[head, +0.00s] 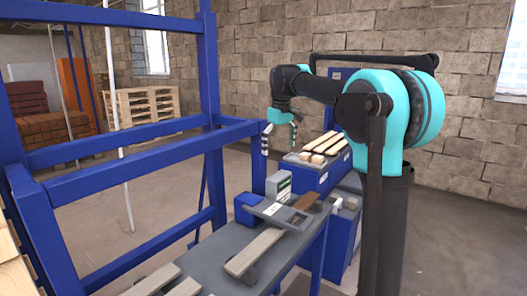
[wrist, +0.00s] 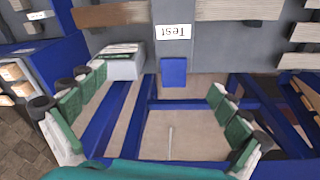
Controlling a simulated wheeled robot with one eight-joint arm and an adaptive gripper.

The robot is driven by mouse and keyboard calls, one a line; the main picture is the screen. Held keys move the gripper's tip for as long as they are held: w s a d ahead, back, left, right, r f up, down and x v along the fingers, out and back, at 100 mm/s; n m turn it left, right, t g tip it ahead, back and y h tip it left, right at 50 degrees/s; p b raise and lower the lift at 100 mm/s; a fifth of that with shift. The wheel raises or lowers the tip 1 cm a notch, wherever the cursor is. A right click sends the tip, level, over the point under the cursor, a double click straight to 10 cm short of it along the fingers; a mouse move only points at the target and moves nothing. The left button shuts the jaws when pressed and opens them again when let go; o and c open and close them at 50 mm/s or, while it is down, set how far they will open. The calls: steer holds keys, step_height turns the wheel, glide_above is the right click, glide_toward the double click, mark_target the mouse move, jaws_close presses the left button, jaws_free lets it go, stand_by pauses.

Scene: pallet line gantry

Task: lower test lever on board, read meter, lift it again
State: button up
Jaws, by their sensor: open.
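The grey test lever (head: 280,213) lies across a board (head: 254,252) on the bench. I cannot tell whether it touches the wood. Its "Test" label (wrist: 173,32) reads upside down in the wrist view, and its blue end (wrist: 173,72) sticks out past the bench edge; the blue end also shows in the head view (head: 246,206). The meter box (head: 278,185) stands beside the lever, pale with a greenish front; its reading is too small to make out. It also shows in the wrist view (wrist: 118,64). My gripper (head: 279,146) is open and empty above the meter and lever, apart from both.
A blue gantry frame (head: 120,150) stands left of the bench. Other boards (head: 326,150) lie on a blue-sided table (head: 312,176) farther back. Pallets (head: 146,105) and brick stacks (head: 38,125) stand behind the frame. The floor beyond the frame is mostly clear.

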steer(key=s+d+f+m, duration=0.1)
steer(key=s+d+f, duration=0.2)
steer(key=s+f, duration=0.1)
steer(key=s+d+f+m+t, duration=0.1)
steer(key=s+d+f, duration=0.1)
steer(key=s+f, duration=0.2)
steer(key=s+d+f+m, duration=0.1)
steer(key=s+d+f, duration=0.2)
steer(key=f, duration=0.5)
steer(key=shift+s+d+m+t, duration=0.15)
steer(key=shift+s+d+m, duration=0.05)
steer(key=shift+s, duration=0.25)
steer(key=shift+s+d+m+t, duration=0.15)
steer(key=shift+s+m, duration=0.05)
steer(key=shift+s, duration=0.25)
steer(key=s+d+f+m+t, duration=0.1)
steer(key=s+d+f+m, duration=0.15)
steer(key=s+f, duration=0.6)
steer(key=s+d+f+m, duration=0.1)
steer(key=s+d+f, duration=0.2)
steer(key=s+f, duration=0.55)
step_height(320, 180, up, 26)
steer(key=n+g, duration=0.4)
steer(key=n, duration=0.7)
glide_above(306, 222)
steer(key=shift+m, duration=0.25)
step_height(306, 222, down, 18)
steer(key=shift+d+r, duration=0.1)
steer(key=shift+r, duration=0.15)
